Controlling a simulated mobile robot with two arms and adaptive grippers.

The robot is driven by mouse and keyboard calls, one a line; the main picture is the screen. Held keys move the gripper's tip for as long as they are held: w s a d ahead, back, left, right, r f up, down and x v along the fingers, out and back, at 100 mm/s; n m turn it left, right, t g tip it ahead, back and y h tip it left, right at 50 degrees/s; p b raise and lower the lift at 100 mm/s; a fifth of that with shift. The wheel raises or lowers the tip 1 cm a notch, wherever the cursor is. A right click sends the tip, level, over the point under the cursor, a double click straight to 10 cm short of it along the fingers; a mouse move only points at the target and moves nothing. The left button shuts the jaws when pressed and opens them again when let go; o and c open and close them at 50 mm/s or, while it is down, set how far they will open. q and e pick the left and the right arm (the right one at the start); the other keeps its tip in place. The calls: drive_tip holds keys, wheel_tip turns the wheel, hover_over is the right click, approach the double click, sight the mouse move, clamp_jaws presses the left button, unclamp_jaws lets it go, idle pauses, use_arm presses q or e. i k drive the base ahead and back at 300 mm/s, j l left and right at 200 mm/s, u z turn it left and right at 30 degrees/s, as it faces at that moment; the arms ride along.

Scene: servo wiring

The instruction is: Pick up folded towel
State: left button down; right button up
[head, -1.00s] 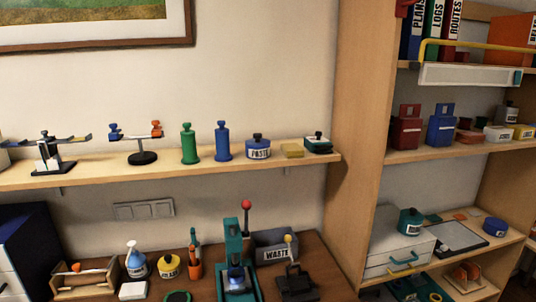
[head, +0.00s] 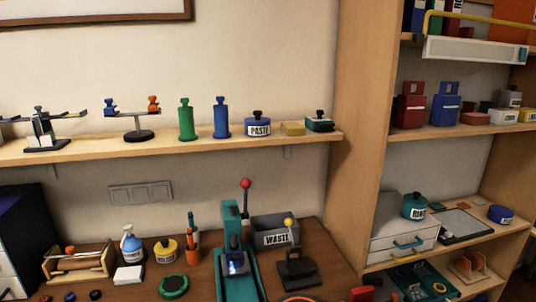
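A small white flat block (head: 128,275), which looks like the folded towel, lies on the brown desk (head: 205,275) at the lower left. It is in front of a blue-and-white spray bottle (head: 132,246) and left of a round green-rimmed pad (head: 173,286). It is too small to make out folds. Neither of my grippers is in the head view.
A wooden rack (head: 78,263) stands left of the white block, and a yellow labelled jar (head: 165,251) is behind it to the right. A teal press (head: 235,262) with a red-knobbed lever stands farther right. A wall shelf (head: 200,147) overhangs the desk.

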sight(126, 275)
drive_tip(key=u, duration=1.15)
drive_tip(key=j, duration=0.9)
drive_tip(key=k+z, duration=0.05)
